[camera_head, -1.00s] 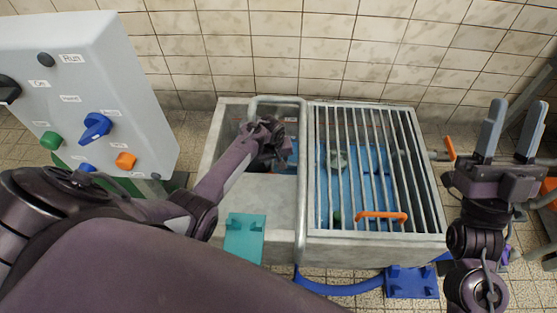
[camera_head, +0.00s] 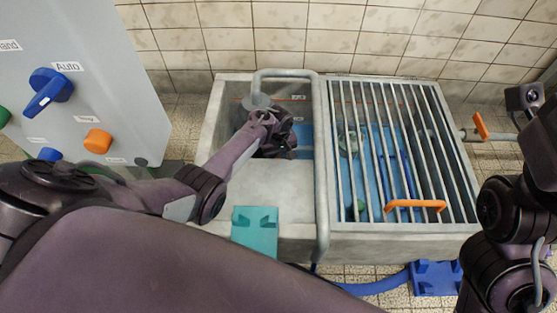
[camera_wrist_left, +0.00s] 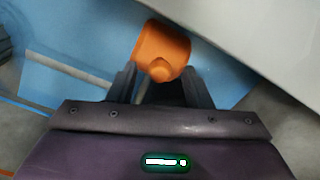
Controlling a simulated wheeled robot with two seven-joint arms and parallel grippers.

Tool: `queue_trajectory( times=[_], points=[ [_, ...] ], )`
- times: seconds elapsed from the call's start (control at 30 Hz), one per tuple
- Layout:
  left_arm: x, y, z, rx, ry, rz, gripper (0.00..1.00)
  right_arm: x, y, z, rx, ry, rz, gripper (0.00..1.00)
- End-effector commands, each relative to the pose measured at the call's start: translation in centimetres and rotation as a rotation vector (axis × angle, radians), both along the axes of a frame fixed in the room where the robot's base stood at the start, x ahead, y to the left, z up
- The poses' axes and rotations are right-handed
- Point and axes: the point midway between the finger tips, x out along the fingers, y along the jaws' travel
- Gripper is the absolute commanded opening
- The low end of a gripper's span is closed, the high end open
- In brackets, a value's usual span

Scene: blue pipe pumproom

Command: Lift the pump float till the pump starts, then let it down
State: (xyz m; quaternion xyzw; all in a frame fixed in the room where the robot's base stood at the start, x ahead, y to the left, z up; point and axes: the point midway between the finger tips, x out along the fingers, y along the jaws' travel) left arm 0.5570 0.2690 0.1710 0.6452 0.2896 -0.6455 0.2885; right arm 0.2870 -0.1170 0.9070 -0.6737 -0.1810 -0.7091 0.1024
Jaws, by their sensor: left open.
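The orange float (camera_wrist_left: 162,50) shows in the left wrist view, over blue water, just beyond and partly between my left fingertips. My left gripper (camera_wrist_left: 160,82) is open around its near end; I cannot tell whether the fingers touch it. In the head view my left gripper (camera_head: 281,145) reaches down into the open left bay of the concrete sump (camera_head: 262,190), and the float is hidden behind it. The blue selector knob (camera_head: 50,88) on the control box is by the "Auto" label. My right arm is at the right edge, and its fingertips are not visible.
A metal grating (camera_head: 378,120) with an orange handle (camera_head: 415,204) covers the right bay. A grey pipe (camera_head: 322,160) arches over the divider beside my left arm. A teal bracket (camera_head: 254,230) sits on the sump's front edge. The control box (camera_head: 115,60) stands left.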

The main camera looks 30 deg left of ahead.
Motion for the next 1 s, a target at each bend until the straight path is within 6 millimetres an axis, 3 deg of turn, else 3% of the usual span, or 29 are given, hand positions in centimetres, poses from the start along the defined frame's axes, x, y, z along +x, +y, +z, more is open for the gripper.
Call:
queue_trajectory(
  times=[0.4, 0.73, 1.0],
  points=[
    [0.02, 0.01, -0.61, -0.001, -0.001, 0.0, 0.44, -0.18, 0.15, 0.27, -0.003, -0.013, 0.001, 0.45],
    [0.01, 0.0, -0.61, -0.001, -0.001, 0.0, 0.01, -0.17, 0.14, 0.27, -0.003, -0.013, 0.0, 0.45],
    [0.0, 0.0, -0.5, -0.001, -0.001, 0.0, 0.0, -0.19, 0.14, 0.41, -0.003, -0.013, 0.0, 0.45]
  ],
)
